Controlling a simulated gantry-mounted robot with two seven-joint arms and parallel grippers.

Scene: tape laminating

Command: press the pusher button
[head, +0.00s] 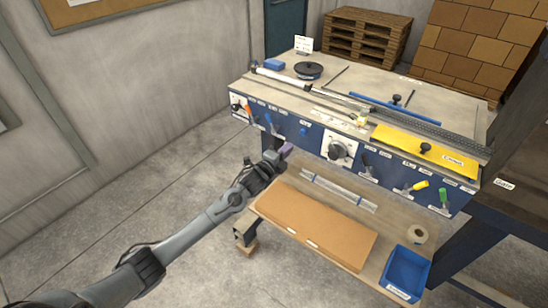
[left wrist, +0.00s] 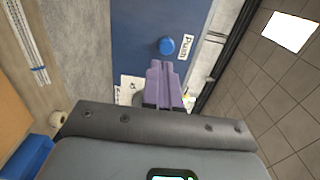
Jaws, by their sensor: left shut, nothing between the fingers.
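The pusher button is a round blue knob (left wrist: 167,46) on the blue front panel, with a white label (left wrist: 185,47) beginning "Push" beside it. In the head view a small blue knob (head: 303,131) on the panel front appears to be the same button. My left gripper (head: 286,151) is shut and empty, in front of the panel, below and left of that knob. In the left wrist view its purple fingertips (left wrist: 160,66) point at the panel just below the button in the picture. I cannot tell the exact gap; no contact shows. My right gripper is not in view.
The bench panel carries a white dial (head: 338,152), several levers and a yellow cover (head: 430,146) above. Below, a shelf holds brown cardboard (head: 316,229), a tape roll (head: 418,233) and a blue bin (head: 405,273). The floor left of the bench is clear.

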